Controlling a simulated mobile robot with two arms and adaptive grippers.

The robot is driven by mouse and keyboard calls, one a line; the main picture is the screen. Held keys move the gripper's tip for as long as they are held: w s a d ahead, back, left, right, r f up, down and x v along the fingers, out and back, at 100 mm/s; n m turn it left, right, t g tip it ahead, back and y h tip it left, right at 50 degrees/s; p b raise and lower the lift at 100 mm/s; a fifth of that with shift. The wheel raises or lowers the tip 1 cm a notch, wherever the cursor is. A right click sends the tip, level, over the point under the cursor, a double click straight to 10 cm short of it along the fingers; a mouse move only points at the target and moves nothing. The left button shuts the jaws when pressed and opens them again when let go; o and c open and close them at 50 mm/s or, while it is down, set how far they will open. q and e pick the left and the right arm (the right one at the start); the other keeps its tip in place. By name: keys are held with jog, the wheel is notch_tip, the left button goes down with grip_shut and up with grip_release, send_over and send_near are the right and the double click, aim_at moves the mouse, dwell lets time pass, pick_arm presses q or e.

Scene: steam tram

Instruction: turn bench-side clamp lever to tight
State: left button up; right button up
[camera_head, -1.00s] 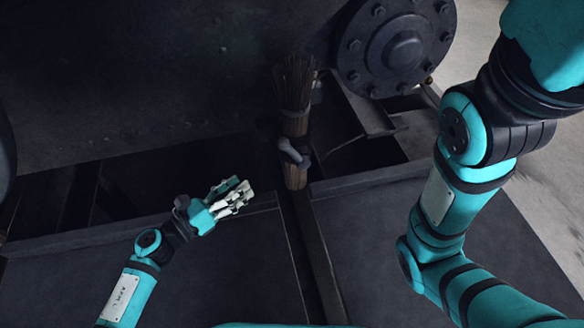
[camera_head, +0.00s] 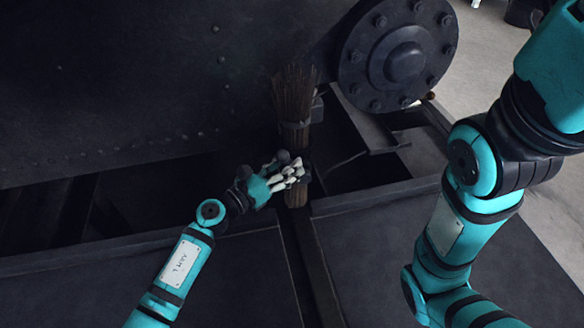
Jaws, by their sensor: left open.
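My left gripper (camera_head: 291,172) is in the middle of the head view, open, with its fingers at the clamp on a bundled broom. It covers most of the grey clamp lever, so I cannot tell the lever's angle or whether the fingers touch it. The broom (camera_head: 293,100) stands upright with its bristles up, and its wooden handle (camera_head: 297,196) shows below my fingers. My right arm comes in from the right, and its gripper is out of the picture.
A dark riveted wall (camera_head: 130,80) fills the back. A round bolted flange (camera_head: 398,56) is at the upper right. Dark flat panels (camera_head: 390,250) lie in front, with a narrow channel between them. Pale floor (camera_head: 540,215) shows at the right.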

pick_arm(q)
jog(key=shift+w+d, duration=0.45)
jog(key=shift+d, duration=0.05)
grip_shut()
